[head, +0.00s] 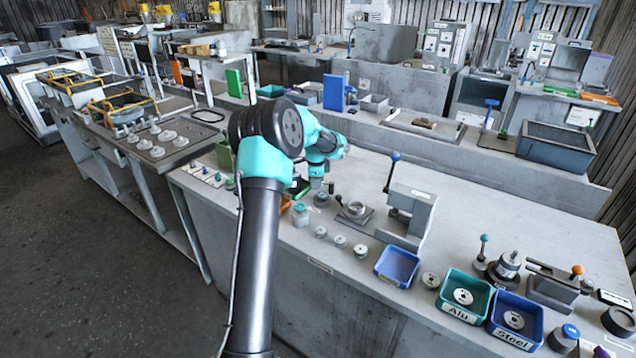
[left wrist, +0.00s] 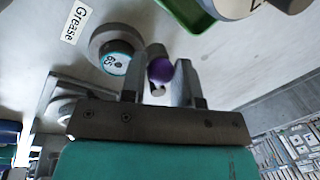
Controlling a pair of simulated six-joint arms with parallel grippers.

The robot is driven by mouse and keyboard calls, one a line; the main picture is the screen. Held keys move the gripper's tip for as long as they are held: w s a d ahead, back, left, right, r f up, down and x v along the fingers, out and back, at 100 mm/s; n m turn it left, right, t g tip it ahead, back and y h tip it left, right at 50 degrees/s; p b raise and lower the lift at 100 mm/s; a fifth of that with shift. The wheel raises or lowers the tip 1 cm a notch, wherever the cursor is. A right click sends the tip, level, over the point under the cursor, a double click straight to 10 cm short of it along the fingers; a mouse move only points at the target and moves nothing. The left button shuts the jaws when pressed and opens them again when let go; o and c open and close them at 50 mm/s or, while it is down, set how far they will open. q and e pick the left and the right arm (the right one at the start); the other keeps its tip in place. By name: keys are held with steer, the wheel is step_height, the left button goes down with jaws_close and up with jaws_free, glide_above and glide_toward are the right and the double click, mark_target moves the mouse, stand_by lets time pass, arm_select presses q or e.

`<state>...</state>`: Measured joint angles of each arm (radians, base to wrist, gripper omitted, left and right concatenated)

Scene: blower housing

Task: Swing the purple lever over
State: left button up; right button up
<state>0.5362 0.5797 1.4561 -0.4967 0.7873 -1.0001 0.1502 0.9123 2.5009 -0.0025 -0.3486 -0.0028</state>
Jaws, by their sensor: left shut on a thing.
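The purple lever's round knob (left wrist: 160,69) shows in the left wrist view, between the two fingers of my left gripper (left wrist: 163,78). The gripper is shut on it. The rest of the lever is mostly hidden by the fingers. In the head view my left gripper (head: 316,184) is low over the near left part of the workbench, and the purple knob cannot be made out there. My right gripper is not in view.
In the left wrist view a round part with a teal disc (left wrist: 117,60) lies close to the left finger, near a "Grease" label (left wrist: 75,22) and a green tray (left wrist: 184,8). In the head view a blue-knobbed lever press (head: 411,212) stands to the right, with small jars between.

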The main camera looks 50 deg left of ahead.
arm_select(q)
steer(key=m, duration=0.1)
steer(key=w+a+m, duration=0.1)
steer(key=m, duration=0.2)
steer(key=shift+w+a+m+t+h, duration=0.3)
steer(key=shift+a+h, duration=0.1)
steer(key=shift+w+a+m+h, duration=0.25)
steer(key=shift+w+m, duration=0.2)
steer(key=shift+m, duration=0.7)
steer(key=shift+w+a+m+h, duration=0.2)
steer(key=shift+w+m, duration=0.25)
steer(key=shift+m, duration=0.7)
steer(key=o, duration=0.9)
steer(key=shift+w, duration=0.1)
steer(key=shift+r, duration=0.15)
steer(key=s+r, duration=0.1)
steer(key=r, duration=0.4)
steer(key=s+r, duration=0.1)
steer(key=r, duration=0.5)
steer(key=s+r, duration=0.1)
steer(key=r, duration=0.4)
steer(key=shift+s+d+r, duration=0.1)
steer(key=shift+s+r, duration=0.1)
steer(key=shift+r, duration=0.2)
